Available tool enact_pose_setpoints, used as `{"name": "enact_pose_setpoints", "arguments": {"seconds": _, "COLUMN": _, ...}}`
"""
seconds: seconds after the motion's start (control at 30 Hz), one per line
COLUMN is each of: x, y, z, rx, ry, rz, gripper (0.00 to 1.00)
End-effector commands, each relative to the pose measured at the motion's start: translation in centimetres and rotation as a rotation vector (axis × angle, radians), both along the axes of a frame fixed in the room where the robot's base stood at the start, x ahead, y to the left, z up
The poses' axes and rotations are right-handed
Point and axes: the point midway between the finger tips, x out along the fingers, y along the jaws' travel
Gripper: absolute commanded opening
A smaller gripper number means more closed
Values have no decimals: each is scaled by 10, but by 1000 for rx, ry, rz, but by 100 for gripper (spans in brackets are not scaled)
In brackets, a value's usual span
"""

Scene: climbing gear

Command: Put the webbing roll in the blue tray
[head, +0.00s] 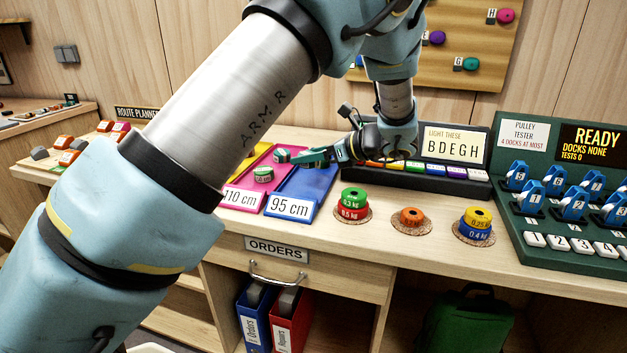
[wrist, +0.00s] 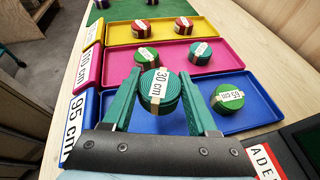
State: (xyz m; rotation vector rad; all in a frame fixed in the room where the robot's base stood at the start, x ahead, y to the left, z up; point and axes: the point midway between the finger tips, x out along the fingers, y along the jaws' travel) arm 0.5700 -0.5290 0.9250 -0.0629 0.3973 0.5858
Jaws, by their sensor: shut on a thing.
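My gripper (wrist: 161,88) is shut on a teal webbing roll (wrist: 160,90) labelled 30 cm, with one finger on each side of it. In the head view my gripper (head: 300,157) reaches left over the trays with the roll (head: 282,156) at its tip. The blue tray (head: 291,207), labelled 95 cm, lies below; it also shows in the wrist view (wrist: 262,112). The held roll appears over the blue tray, near its pink-tray side; its height above it is hard to tell. A green roll (wrist: 229,97) labelled 65 cm lies in the blue tray.
The yellow tray (wrist: 160,40) beyond holds two red rolls. Stacked weights (head: 352,205) and a light panel (head: 455,150) stand right of the blue tray.

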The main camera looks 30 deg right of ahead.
Motion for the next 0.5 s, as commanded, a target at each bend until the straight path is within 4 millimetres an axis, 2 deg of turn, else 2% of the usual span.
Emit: {"name": "enact_pose_setpoints", "arguments": {"seconds": 0.5, "x": 0, "y": 0, "z": -55, "rx": 0, "ry": 0, "rz": -1, "gripper": 3}}
